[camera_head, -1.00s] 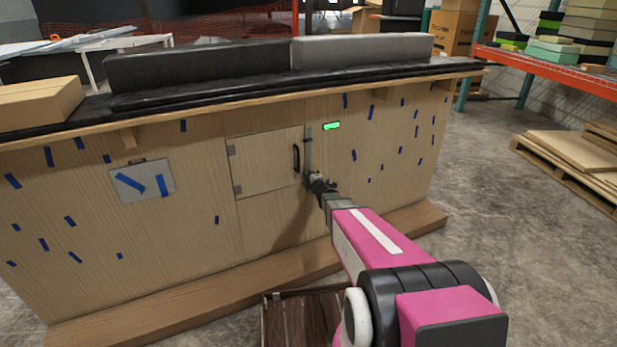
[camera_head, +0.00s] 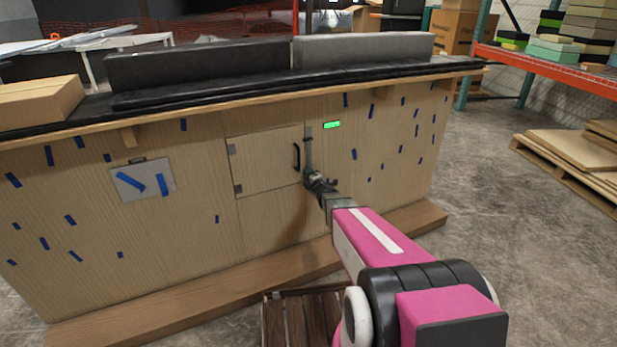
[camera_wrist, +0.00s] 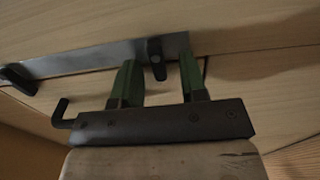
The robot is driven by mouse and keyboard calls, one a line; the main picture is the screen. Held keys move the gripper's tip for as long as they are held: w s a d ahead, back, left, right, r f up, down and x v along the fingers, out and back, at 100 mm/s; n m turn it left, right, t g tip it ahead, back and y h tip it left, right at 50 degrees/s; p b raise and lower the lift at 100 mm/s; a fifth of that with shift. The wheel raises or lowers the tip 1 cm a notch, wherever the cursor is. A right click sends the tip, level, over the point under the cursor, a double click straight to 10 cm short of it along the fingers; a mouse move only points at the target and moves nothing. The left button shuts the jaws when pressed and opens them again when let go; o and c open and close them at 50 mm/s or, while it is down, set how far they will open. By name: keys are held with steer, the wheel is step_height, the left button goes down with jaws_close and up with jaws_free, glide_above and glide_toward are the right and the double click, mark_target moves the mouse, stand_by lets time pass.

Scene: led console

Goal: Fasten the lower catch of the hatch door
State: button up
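The pale wooden hatch door (camera_head: 265,165) looks closed in the front of the console, with a black handle (camera_head: 296,157) near its right edge. A grey metal strip (camera_head: 308,150) runs upright just right of the door. In the wrist view the strip (camera_wrist: 95,58) carries a dark lower catch (camera_wrist: 156,58) near one end and another dark catch (camera_wrist: 18,78) at the far left. My gripper (camera_wrist: 158,56) is open. Its two green fingers stand apart on either side of the lower catch. Contact cannot be told. In the head view my gripper (camera_head: 311,177) hides the catch.
A green light (camera_head: 332,125) glows on the panel right of the strip. A wooden ledge (camera_head: 200,302) runs along the console's foot. A slatted wooden object (camera_head: 300,322) lies below my arm. A pallet of boards (camera_head: 570,165) is at the right, with clear floor before it.

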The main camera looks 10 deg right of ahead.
steer(key=v, duration=1)
steer(key=shift+s, duration=0.35)
steer(key=shift+d, duration=0.15)
steer(key=s+d+m+g+h, duration=0.4)
steer(key=s+m+g+h, duration=0.5)
steer(key=m, duration=0.5)
steer(key=s+a+r+m+g+y, duration=0.1)
steer(key=s+a+m+g+y, duration=0.1)
steer(key=s, duration=0.6)
steer(key=s+a+r+m+g+y, duration=0.1)
steer(key=s+a+m+g, duration=0.2)
steer(key=s, duration=0.6)
steer(key=m+g, duration=0.2)
steer(key=g, duration=0.1)
steer(key=shift+s+a+r+m+y, duration=0.2)
steer(key=shift+s+a+m+y, duration=0.1)
steer(key=shift+a+y, duration=0.1)
